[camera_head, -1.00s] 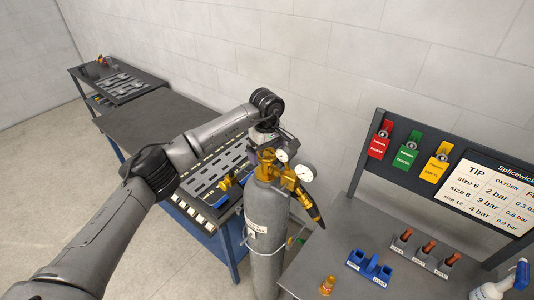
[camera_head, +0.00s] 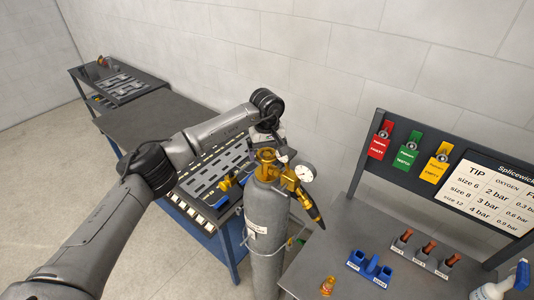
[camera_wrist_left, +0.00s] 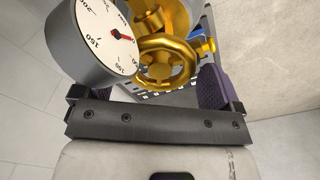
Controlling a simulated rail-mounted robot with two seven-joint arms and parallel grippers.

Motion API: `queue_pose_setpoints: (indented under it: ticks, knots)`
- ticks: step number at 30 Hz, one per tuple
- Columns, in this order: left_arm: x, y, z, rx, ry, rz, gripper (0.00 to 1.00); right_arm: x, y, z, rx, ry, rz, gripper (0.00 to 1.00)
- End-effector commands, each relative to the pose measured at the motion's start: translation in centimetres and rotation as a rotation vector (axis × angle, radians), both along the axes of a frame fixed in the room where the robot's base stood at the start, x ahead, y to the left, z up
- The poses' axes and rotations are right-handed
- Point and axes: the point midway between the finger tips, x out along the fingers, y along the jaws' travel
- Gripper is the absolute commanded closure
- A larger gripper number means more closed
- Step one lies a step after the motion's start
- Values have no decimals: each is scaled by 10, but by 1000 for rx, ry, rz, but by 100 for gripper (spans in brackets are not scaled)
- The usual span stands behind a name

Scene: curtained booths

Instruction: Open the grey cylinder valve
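The grey cylinder (camera_head: 267,226) stands upright between the benches, with a gold valve and regulator (camera_head: 266,165) on top. In the left wrist view the round gold handwheel (camera_wrist_left: 168,62) is just ahead of my left gripper (camera_wrist_left: 152,88). The right finger, with a purple pad, stands well apart, so the gripper is open. In the head view my left gripper (camera_head: 268,138) is close behind the valve top, partly hidden. I cannot tell if it touches. My right gripper is not in view.
A gauge (camera_head: 304,173) and a dark torch or nozzle (camera_head: 311,208) hang at the cylinder's right side. A grey bench (camera_head: 330,245) with blue and grey holders is at right, below tags (camera_head: 408,151) on a panel. A slotted bench (camera_head: 207,180) stands behind left.

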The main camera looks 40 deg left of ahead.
Motion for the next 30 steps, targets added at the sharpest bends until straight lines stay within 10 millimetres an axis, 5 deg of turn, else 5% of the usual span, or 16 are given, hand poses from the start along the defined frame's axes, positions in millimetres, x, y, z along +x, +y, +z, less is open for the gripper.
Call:
queue_pose_setpoints:
  ticks: [15, 30]
  knots:
    - [0, 0, 0, 0, 0, 1, 58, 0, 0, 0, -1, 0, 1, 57]
    - [0, 0, 0, 0, 1, 315, 59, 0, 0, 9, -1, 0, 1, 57]
